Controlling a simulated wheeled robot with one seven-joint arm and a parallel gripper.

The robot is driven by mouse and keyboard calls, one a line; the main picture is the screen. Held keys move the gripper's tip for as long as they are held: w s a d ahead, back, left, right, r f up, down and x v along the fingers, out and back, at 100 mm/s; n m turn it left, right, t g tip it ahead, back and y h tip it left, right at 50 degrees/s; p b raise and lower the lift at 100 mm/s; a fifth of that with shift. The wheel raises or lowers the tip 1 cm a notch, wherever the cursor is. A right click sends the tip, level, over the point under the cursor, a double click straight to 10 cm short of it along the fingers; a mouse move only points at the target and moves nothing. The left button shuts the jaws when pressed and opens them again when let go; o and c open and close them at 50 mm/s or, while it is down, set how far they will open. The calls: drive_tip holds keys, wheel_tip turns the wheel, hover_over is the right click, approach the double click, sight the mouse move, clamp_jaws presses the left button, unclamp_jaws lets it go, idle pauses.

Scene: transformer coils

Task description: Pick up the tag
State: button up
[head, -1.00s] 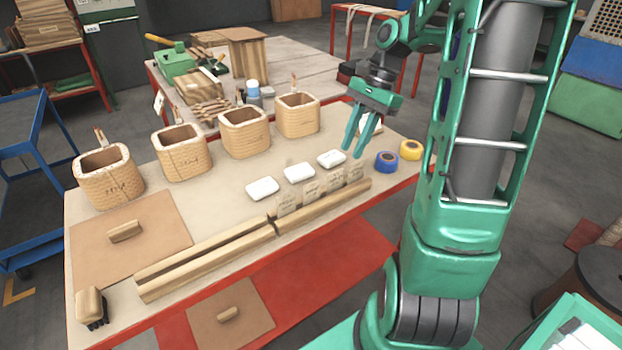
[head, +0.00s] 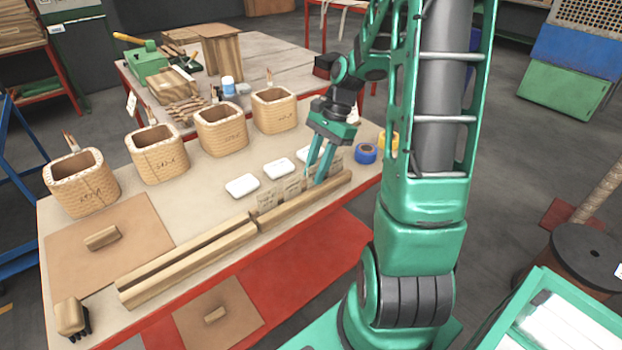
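The right-hand tag (head: 336,162) shows just right of my gripper (head: 314,179). My gripper points down at the right part of this row, its two green fingers apart. Its fingertips are over or beside a tag there, which they partly hide. I cannot tell whether they touch it. Several wound coils (head: 221,130) with open tops stand along the back of the table.
White blocks (head: 242,186) lie between the coils and tags; my fingers partly cover the right one. A blue tape roll (head: 366,153) and a yellow one (head: 390,139) lie at the right. A brown board with a handle (head: 102,238) lies at the left.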

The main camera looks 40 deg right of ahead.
drive_tip(key=shift+a+f, duration=0.15)
drive_tip(key=shift+f, duration=0.25)
clamp_jaws()
drive_tip(key=shift+r, duration=0.15)
